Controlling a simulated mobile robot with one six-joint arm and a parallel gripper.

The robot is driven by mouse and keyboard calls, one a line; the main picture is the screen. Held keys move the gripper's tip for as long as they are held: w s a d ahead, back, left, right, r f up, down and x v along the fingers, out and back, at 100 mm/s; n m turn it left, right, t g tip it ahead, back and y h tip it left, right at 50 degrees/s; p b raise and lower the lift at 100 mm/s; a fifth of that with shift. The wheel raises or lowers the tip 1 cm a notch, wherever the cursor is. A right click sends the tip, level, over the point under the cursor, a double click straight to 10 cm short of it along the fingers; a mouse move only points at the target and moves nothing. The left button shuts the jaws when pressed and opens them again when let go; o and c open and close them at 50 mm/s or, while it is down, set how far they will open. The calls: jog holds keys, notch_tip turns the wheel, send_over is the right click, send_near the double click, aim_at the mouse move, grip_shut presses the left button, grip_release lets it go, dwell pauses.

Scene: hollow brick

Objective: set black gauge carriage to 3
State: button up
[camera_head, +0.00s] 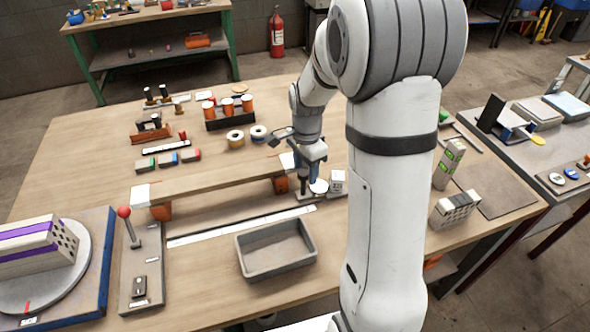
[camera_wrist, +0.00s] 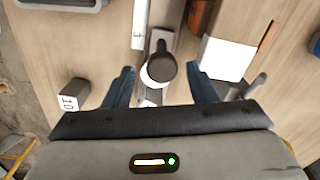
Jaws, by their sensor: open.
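My gripper (camera_head: 311,180) points down at the right end of the long rail on the wooden table. In the wrist view its two blue fingers (camera_wrist: 161,75) are apart, one on each side of a black knob (camera_wrist: 161,66). The knob stands on a grey base with a white round part below it, seemingly the black gauge carriage; I cannot tell whether the fingers touch it. In the head view a dark post (camera_head: 303,182) shows beside the fingers. A white scale strip (camera_head: 240,227) runs along the table; its marks are too small to read.
A raised wooden beam (camera_head: 220,185) on orange supports runs behind the strip. A grey tray (camera_head: 276,249) stands in front. A white block (camera_head: 338,182) is right of my gripper; a block marked 10 (camera_wrist: 69,101) shows in the wrist view. A red-knobbed lever (camera_head: 127,224) stands left.

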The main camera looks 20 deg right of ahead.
notch_tip(320, 180, up, 8)
jog(key=shift+f, duration=0.2)
dwell(0.5)
